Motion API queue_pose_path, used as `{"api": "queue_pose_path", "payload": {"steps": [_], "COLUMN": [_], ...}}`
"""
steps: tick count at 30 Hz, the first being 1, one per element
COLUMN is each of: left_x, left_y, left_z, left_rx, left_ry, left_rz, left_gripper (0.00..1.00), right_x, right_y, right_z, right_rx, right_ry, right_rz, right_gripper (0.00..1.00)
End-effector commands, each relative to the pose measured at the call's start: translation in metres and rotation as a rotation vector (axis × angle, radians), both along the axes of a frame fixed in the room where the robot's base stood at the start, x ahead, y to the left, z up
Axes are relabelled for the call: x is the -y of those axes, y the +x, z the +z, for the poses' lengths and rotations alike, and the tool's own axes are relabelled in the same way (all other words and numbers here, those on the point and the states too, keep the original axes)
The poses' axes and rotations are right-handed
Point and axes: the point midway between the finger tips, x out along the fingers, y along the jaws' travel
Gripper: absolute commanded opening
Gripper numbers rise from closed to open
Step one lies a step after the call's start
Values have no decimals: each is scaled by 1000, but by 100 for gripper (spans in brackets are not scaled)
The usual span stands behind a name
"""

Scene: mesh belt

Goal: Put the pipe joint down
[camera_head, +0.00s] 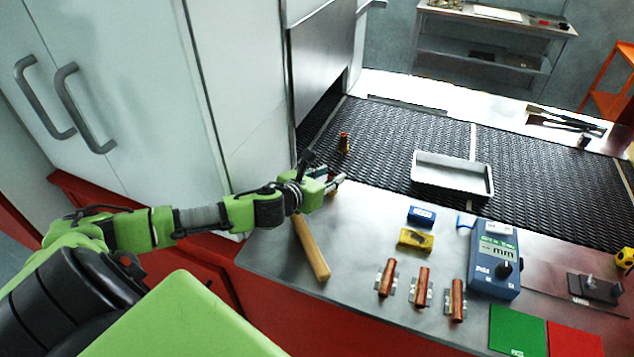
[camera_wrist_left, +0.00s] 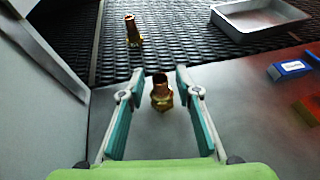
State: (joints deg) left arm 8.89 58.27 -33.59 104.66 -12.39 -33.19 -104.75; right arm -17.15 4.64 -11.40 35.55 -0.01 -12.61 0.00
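A brass and copper pipe joint (camera_wrist_left: 161,94) stands upright on the metal table top, near the belt's edge, in the left wrist view. My left gripper (camera_wrist_left: 160,80) is open around it, with a gap showing on each side between finger and joint. In the head view my left gripper (camera_head: 334,180) is at the table's back left and mostly hides this joint. A second pipe joint (camera_head: 344,143) stands upright on the dark mesh belt beyond the gripper, and it also shows in the left wrist view (camera_wrist_left: 132,32). My right gripper is not in view.
A grey metal tray (camera_head: 452,189) sits on the mesh belt (camera_head: 400,140). A wooden-handled tool (camera_head: 312,250) lies just in front of my left gripper. Blue (camera_head: 422,216) and yellow (camera_head: 415,240) boxes, several copper pieces (camera_head: 423,287) and a blue meter (camera_head: 495,262) occupy the table's right side.

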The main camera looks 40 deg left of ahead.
Motion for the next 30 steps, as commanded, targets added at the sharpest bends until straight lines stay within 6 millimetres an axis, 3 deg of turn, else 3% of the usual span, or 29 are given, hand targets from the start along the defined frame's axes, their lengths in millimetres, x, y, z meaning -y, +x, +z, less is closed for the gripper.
{"api": "queue_pose_path", "payload": {"steps": [9,15,21,30], "left_x": [2,2,4,5], "left_y": [-57,-85,-98,-101], "left_z": [20,33,40,43], "left_rx": [-4,-4,-1,2], "left_ry": [5,5,1,-3], "left_rz": [-3,0,0,-1], "left_gripper": [31,31,31,31], "right_x": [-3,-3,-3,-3], "right_y": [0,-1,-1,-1], "right_z": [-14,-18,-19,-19], "right_rx": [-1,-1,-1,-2], "right_ry": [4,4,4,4], "right_rz": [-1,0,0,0], "right_gripper": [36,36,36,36]}}
